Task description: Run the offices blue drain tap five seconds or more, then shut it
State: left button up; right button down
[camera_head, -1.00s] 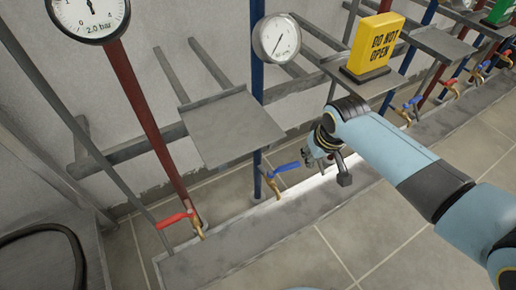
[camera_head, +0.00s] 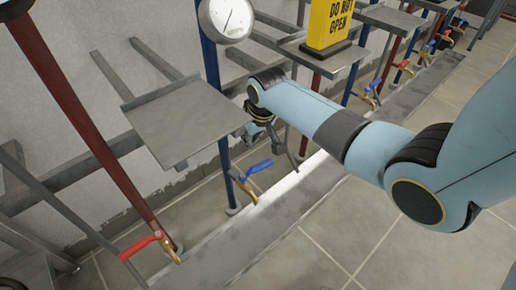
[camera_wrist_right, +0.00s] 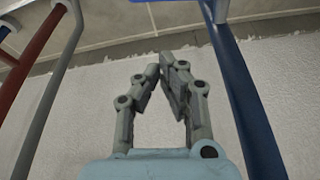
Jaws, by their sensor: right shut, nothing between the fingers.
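The near blue-handled drain tap (camera_head: 258,168) sits low on the blue pipe (camera_head: 213,70), above the floor trough (camera_head: 215,247). Its lever points sideways, away from the pipe. I see no clear water stream under it. My right gripper (camera_head: 276,147) is a little above and to the right of the tap, apart from it in the picture. In the right wrist view its fingers (camera_wrist_right: 163,66) are closed together and empty, with a blue pipe (camera_wrist_right: 246,95) to their right. No label reading offices is legible. My left gripper is out of view.
A grey shelf (camera_head: 188,112) juts out above and left of the tap. A red-handled tap (camera_head: 150,243) is at lower left. A yellow DO NOT OPEN sign (camera_head: 330,24) stands farther along. Several other taps line the trough. The tiled floor (camera_head: 325,250) is clear in front.

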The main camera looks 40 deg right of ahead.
aim_at(256, 169)
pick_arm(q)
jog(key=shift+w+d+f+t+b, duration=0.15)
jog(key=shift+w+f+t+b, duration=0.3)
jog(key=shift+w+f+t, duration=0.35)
pick_arm(e)
jog(key=shift+s+a+f, duration=0.1)
jog(key=shift+s+f, duration=0.2)
jog(key=shift+s, duration=0.6)
jog(key=shift+s+a+f, duration=0.1)
jog(key=shift+s+f, duration=0.2)
jog(key=shift+s, duration=0.6)
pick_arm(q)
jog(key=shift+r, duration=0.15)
